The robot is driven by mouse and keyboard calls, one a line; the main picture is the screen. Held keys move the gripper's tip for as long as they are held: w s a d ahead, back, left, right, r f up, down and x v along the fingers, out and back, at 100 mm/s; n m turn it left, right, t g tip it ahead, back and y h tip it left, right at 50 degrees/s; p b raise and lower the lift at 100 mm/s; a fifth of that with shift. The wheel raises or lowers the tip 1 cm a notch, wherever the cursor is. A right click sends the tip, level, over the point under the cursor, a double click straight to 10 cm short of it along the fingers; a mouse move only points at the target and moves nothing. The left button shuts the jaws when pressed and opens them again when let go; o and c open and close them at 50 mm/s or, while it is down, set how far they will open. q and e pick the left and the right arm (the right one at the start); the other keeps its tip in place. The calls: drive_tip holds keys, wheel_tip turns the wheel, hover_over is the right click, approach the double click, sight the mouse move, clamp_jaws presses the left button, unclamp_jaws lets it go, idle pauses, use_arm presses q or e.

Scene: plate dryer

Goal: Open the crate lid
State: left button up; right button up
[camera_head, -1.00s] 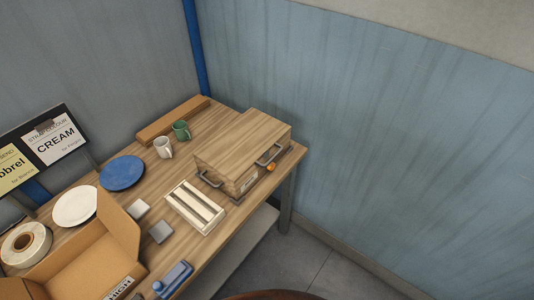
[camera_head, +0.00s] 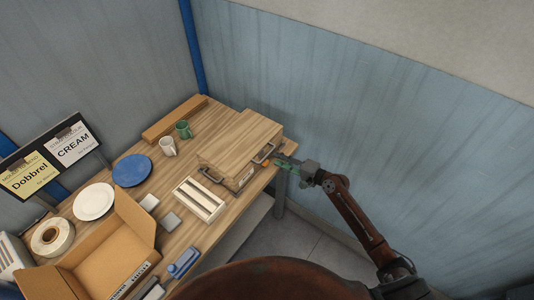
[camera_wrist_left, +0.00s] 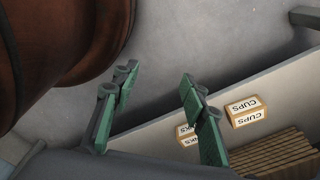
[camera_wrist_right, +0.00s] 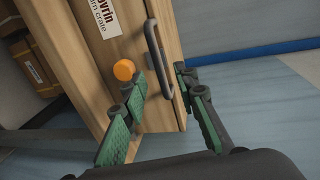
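The wooden crate (camera_head: 226,170) stands at the table's right end with its lid (camera_head: 243,134) lying flat on top. Dark handles show on its left (camera_head: 211,174) and right (camera_head: 264,153) parts. An orange round knob (camera_wrist_right: 124,69) sits beside one handle (camera_wrist_right: 158,62) in the right wrist view. My right gripper (camera_head: 284,162) is at the crate's right side; in its wrist view (camera_wrist_right: 160,84) the fingers are apart, with the handle ahead between their tips. Contact cannot be told. My left gripper (camera_wrist_left: 157,82) is open and empty, away from the crate.
Left of the crate are a white slotted tray (camera_head: 199,199), a white mug (camera_head: 167,146), a green mug (camera_head: 183,129) and a blue plate (camera_head: 132,170). An open cardboard box (camera_head: 128,228) is nearer. The wall (camera_head: 390,140) is behind my right arm.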

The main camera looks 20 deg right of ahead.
sight(267, 155)
drive_tip(key=x, duration=0.6)
drive_tip(key=shift+w+a+f+p, duration=0.15)
drive_tip(key=shift+w+a+p, duration=0.1)
drive_tip(key=shift+w+p, duration=0.1)
drive_tip(key=c, duration=0.7)
use_arm(q)
drive_tip(key=shift+w+r, duration=0.35)
drive_tip(key=shift+r, duration=0.05)
use_arm(e)
clamp_jaws()
drive_tip(key=shift+f, duration=0.1)
